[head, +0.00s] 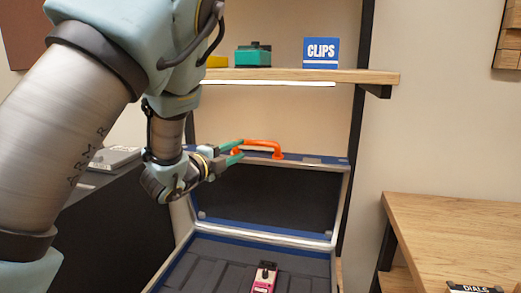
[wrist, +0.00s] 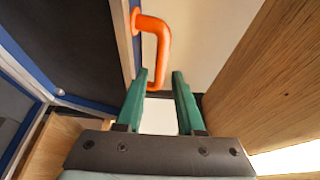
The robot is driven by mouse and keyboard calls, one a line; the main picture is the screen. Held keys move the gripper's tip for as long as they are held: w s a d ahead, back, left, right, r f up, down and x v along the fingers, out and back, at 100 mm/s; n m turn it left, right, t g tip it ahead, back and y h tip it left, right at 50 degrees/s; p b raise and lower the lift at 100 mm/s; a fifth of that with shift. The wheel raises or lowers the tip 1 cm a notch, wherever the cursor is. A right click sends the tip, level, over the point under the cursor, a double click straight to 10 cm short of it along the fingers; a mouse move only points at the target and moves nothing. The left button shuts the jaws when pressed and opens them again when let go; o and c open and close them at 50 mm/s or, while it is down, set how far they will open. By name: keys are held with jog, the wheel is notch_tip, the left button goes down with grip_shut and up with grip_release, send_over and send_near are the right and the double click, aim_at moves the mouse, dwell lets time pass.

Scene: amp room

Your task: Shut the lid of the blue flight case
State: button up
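The blue flight case (head: 205,245) stands open in the head view, with dark lining and a blue rim. Its lid (head: 270,196) is raised, leaning back near upright, and also fills the left of the wrist view (wrist: 60,50). An orange handle (head: 262,148) sits on the lid's top edge; it also shows in the wrist view (wrist: 164,45). My gripper (head: 241,149) is at the handle's left end in the head view. In the wrist view its green fingers (wrist: 162,74) are apart, with the handle's near end around the fingertips. Contact cannot be told.
A pink pedal (head: 264,279) lies in the case base. A wooden shelf (head: 365,76) above the lid carries a green box (head: 253,56), a yellow item and a blue CLIPS sign (head: 321,52). A wooden table (head: 460,225) stands at the right.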

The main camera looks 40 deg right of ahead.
aim_at(260, 152)
jog(key=d+p, duration=0.1)
jog(key=d, duration=0.2)
jog(key=w+d+p, duration=0.1)
jog(key=d, duration=0.6)
jog(key=shift+w+d+r+p, duration=0.1)
jog(key=shift+w+d+p, duration=0.15)
jog(key=shift+d+p, duration=0.15)
grip_shut()
dwell(1.0)
